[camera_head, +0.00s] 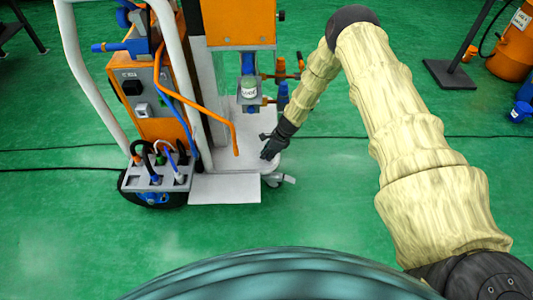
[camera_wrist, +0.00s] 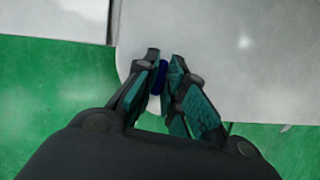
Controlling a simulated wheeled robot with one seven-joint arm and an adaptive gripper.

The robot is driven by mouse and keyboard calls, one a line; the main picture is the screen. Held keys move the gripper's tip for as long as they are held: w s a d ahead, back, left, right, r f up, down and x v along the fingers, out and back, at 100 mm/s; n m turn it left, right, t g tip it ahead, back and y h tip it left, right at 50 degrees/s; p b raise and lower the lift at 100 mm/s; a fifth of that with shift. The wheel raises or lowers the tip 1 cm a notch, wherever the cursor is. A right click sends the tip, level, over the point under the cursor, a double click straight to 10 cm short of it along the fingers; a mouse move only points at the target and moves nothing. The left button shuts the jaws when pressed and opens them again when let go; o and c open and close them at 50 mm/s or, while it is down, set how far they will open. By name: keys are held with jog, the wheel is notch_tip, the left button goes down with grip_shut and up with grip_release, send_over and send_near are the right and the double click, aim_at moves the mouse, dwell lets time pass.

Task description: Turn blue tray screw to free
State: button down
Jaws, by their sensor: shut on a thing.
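My gripper (camera_wrist: 160,82) is shut on the blue tray screw (camera_wrist: 159,77), which shows as a small dark blue knob between the fingertips in the wrist view. The screw sits at the near edge of the pale grey tray (camera_wrist: 230,60). In the head view, my gripper (camera_head: 268,147) reaches down to the front right edge of the white tray (camera_head: 225,188) at the cart's base. The screw is hidden behind the gripper there. How far the screw is turned cannot be told.
The orange and white cart (camera_head: 145,90) stands over the tray, with hoses and an orange handle (camera_head: 236,135) hanging nearby. The green floor in front is clear.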

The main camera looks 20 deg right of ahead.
jog(key=shift+w+d+n, duration=0.1)
jog(key=shift+w+n, duration=0.15)
jog(key=shift+n, duration=0.35)
jog(key=shift+n+g, duration=0.3)
jog(key=c, duration=1.5)
grip_release()
jog(key=shift+s, duration=0.1)
notch_tip(320, 180, up, 10)
